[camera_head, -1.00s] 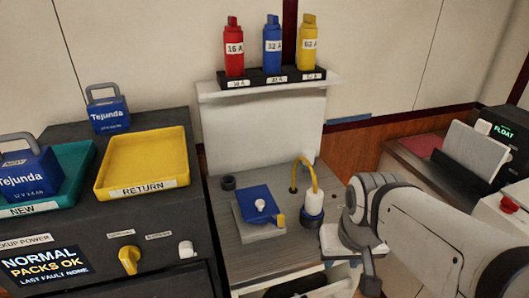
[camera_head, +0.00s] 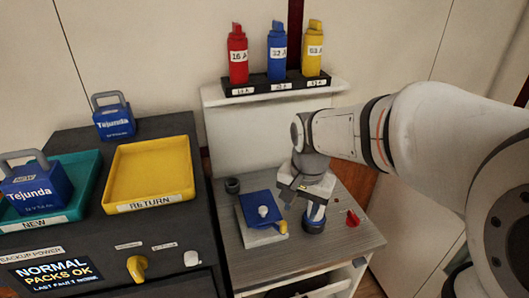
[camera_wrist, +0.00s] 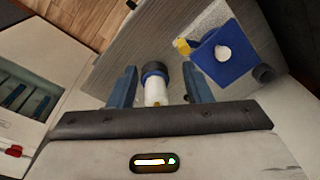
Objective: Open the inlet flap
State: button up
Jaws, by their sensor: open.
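The inlet flap (camera_head: 257,203) is a blue square lid with a white knob (camera_head: 263,211) and a yellow latch (camera_head: 282,226). It lies shut on a light grey base (camera_head: 265,238) on the bench. In the wrist view, the flap (camera_wrist: 210,62) is up and to the right of my fingers. My gripper (camera_head: 304,190) is pointed down over the white and blue plug (camera_head: 314,220), to the right of the flap. In the wrist view, my gripper (camera_wrist: 158,85) is open, with the plug (camera_wrist: 155,88) between its fingers; I cannot tell whether they touch it.
A small black ring (camera_head: 232,186) lies behind the flap. A red knob-like piece (camera_head: 352,217) is on the bench at right. Breakers stand on the shelf (camera_head: 215,95) behind. A yellow return tray (camera_head: 150,170) and teal tray (camera_head: 85,200) are on the left cabinet.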

aim_at(263, 208)
jog(key=w+a+m+p, duration=0.1)
jog(key=w+a, duration=0.1)
jog(key=w+a+m+p, duration=0.1)
jog(key=w+a+m, duration=0.1)
jog(key=w+a, duration=0.1)
jog(key=w+a+m+g+p, duration=0.1)
jog(key=w+a, duration=0.2)
jog(key=shift+a+f+m, duration=0.2)
jog(key=shift+f+m, duration=0.05)
jog(key=shift+m, duration=0.15)
jog(key=shift+w+a+f, duration=0.1)
jog(key=shift+a+f, duration=0.05)
jog(key=shift+f, duration=0.15)
notch_tip(263, 208, down, 7)
jog(key=shift+f+p, duration=0.2)
jog(key=shift+p, duration=0.4)
jog(key=shift+c, duration=0.5)
grip_shut()
